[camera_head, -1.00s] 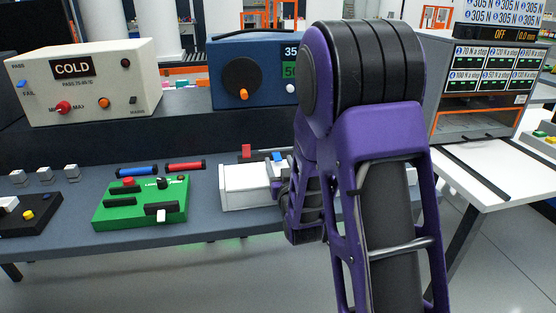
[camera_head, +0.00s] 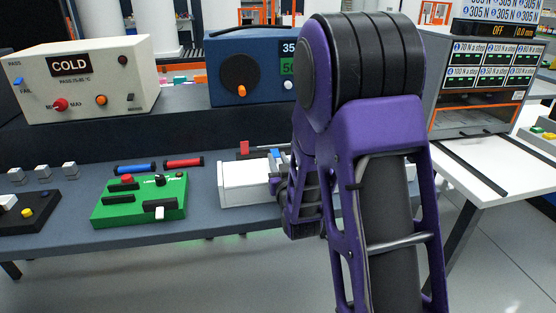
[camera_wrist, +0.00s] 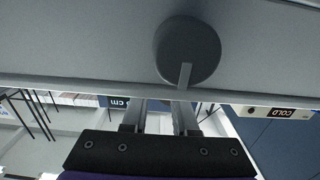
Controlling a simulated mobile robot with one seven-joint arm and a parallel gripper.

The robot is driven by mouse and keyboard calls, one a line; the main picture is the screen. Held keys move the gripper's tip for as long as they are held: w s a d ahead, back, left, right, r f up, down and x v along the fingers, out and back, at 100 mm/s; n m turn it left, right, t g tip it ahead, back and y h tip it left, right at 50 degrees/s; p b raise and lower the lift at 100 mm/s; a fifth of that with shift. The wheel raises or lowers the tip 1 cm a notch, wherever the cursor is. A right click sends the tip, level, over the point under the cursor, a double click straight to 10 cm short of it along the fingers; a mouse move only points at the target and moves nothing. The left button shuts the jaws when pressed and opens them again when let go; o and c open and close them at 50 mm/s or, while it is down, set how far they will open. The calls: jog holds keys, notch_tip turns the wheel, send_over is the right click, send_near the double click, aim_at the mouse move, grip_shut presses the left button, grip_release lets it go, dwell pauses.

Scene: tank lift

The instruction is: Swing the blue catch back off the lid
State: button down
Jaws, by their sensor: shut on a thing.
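The blue catch (camera_head: 274,154) shows as a small blue patch at the right part of the white tank (camera_head: 245,187), in the head view. A red piece (camera_head: 244,147) stands at the tank's back left. My gripper (camera_head: 274,184) is at the tank's right end, just below the blue catch and partly hidden by my purple arm. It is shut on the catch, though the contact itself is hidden. In the wrist view my gripper's fingers (camera_wrist: 160,108) reach under a grey surface with a dark round knob (camera_wrist: 187,50); no blue shows there.
A green control box (camera_head: 140,200) stands left of the tank, with a blue cylinder (camera_head: 135,169) and a red cylinder (camera_head: 184,162) behind it. A blue dial box (camera_head: 230,72) and a cream COLD box (camera_head: 125,88) stand behind. The bench's front edge is close.

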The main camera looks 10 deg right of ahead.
aim_at(276, 154)
jog(key=shift+w+r+g+p, duration=0.1)
jog(key=shift+r+g+p, duration=0.95)
jog(key=shift+p, duration=0.85)
jog(key=r+g+p, duration=0.1)
jog(key=p, duration=0.1)
jog(key=shift+w+g+p, duration=0.15)
jog(key=shift+g+p, duration=0.2)
jog(key=shift+p, duration=0.05)
jog(key=g+p, duration=0.1)
jog(key=w+r+g+p, duration=0.1)
jog(key=g+p, duration=0.1)
jog(key=g, duration=0.2)
jog(key=w+g+p, duration=0.1)
jog(key=g, duration=0.1)
jog(key=shift+w+r, duration=0.2)
jog(key=shift+r, duration=0.2)
jog(key=shift+w+r+g, duration=0.15)
jog(key=shift+w+g, duration=0.35)
jog(key=shift+g, duration=0.75)
jog(key=shift+w+r+g, duration=0.1)
jog(key=shift+w+g, duration=0.4)
jog(key=shift+g, duration=0.75)
jog(key=c, duration=0.7)
grip_release()
jog(key=shift+f, duration=0.1)
